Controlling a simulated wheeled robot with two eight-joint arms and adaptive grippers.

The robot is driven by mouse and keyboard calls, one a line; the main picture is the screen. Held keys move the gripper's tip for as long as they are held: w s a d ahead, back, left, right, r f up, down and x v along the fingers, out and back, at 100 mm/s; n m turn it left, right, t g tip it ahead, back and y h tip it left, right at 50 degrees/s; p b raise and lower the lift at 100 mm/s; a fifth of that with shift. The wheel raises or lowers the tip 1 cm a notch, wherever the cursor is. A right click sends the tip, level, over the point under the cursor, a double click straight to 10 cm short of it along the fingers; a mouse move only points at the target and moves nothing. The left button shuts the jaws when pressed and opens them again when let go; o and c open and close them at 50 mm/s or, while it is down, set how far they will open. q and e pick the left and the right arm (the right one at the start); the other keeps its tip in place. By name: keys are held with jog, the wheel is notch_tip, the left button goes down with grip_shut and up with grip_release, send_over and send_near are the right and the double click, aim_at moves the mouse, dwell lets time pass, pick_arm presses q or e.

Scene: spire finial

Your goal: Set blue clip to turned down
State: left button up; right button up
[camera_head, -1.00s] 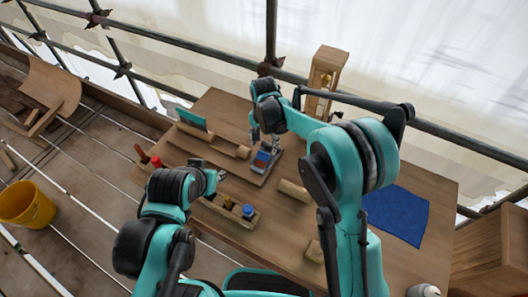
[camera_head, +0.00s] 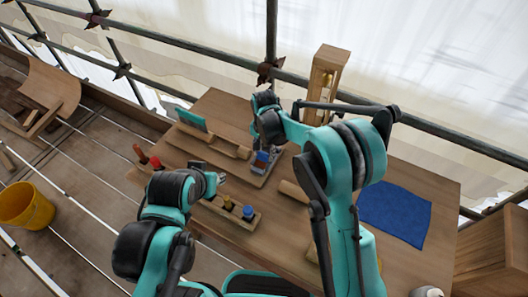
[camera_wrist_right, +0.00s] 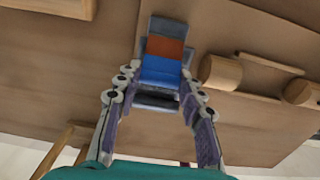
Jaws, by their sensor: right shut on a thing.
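My right gripper (camera_wrist_right: 162,84) is shut on the blue clip, one finger at each side. In the head view my right gripper (camera_head: 260,148) points down at the board. My left gripper (camera_head: 221,178) is apart from it, nearer the bench's front; its jaws are too small to judge.
A blue cloth (camera_head: 397,212) lies at the right. A tall wooden frame (camera_head: 326,80) stands at the back. Red-handled tools (camera_head: 154,163) lie at the left edge. A wooden cylinder (camera_head: 294,191) is close by.

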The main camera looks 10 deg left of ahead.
jog(key=shift+o, duration=0.2)
jog(key=shift+w+d+f+g+y+b, duration=0.25)
jog(key=shift+w+f+g+y+b, duration=0.4)
jog(key=shift+g, duration=0.55)
pick_arm(q)
notch_tip(320, 180, down, 3)
jog(key=shift+b, duration=0.8)
pick_arm(e)
jog(key=g, duration=0.1)
jog(key=f+g+y, duration=0.1)
jog(key=shift+w+d+f+g, duration=0.15)
jog(key=shift+w+g, duration=0.1)
jog(key=shift+g, duration=0.15)
jog(key=shift+c, duration=0.2)
jog(key=o, duration=1.2)
jog(key=shift+c, duration=0.2)
jog(key=v, duration=1.2)
pick_arm(q)
jog(key=shift+o, duration=0.3)
